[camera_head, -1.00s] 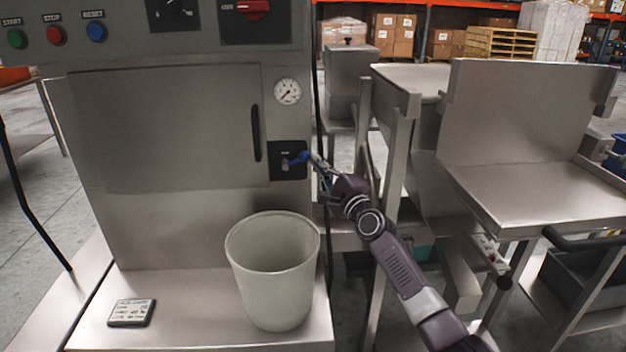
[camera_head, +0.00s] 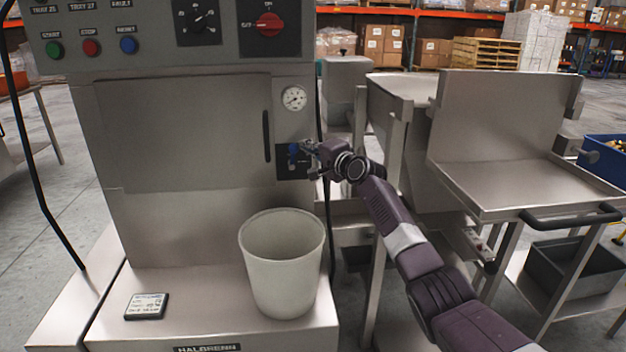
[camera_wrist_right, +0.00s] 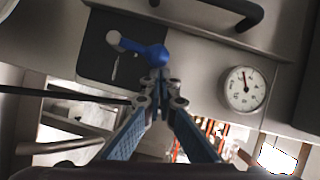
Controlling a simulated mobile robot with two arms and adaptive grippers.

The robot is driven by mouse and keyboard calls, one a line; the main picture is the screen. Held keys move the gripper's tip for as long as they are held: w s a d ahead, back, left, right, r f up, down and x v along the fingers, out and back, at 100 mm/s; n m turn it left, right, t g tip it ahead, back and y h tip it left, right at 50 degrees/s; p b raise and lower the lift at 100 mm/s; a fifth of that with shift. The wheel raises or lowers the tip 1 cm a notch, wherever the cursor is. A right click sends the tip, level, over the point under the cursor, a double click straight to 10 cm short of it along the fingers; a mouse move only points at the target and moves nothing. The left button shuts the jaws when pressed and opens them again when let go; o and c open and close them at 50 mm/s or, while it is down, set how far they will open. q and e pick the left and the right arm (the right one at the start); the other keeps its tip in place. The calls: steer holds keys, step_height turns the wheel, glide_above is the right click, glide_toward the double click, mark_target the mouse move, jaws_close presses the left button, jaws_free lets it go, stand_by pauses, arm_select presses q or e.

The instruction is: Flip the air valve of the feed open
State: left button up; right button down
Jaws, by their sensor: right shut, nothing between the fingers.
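The air valve has a blue lever handle (camera_head: 293,152) on a small black plate (camera_head: 283,174) at the right of the machine front, below the gauge. My left gripper is out of view.
A pressure gauge (camera_head: 294,98) sits just above the valve, with a door handle (camera_head: 267,136) to its left. A white bucket (camera_head: 283,262) stands on the machine's ledge below. A steel hopper and tray (camera_head: 535,182) stand at the right. A black cable hangs at the machine's right edge.

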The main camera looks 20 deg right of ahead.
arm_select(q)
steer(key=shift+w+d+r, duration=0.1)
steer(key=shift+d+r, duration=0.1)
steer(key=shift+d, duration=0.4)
arm_select(e)
steer(key=s+d+r, duration=0.1)
steer(key=s, duration=1)
steer(key=shift+s+d, duration=0.35)
steer(key=shift+s, duration=0.05)
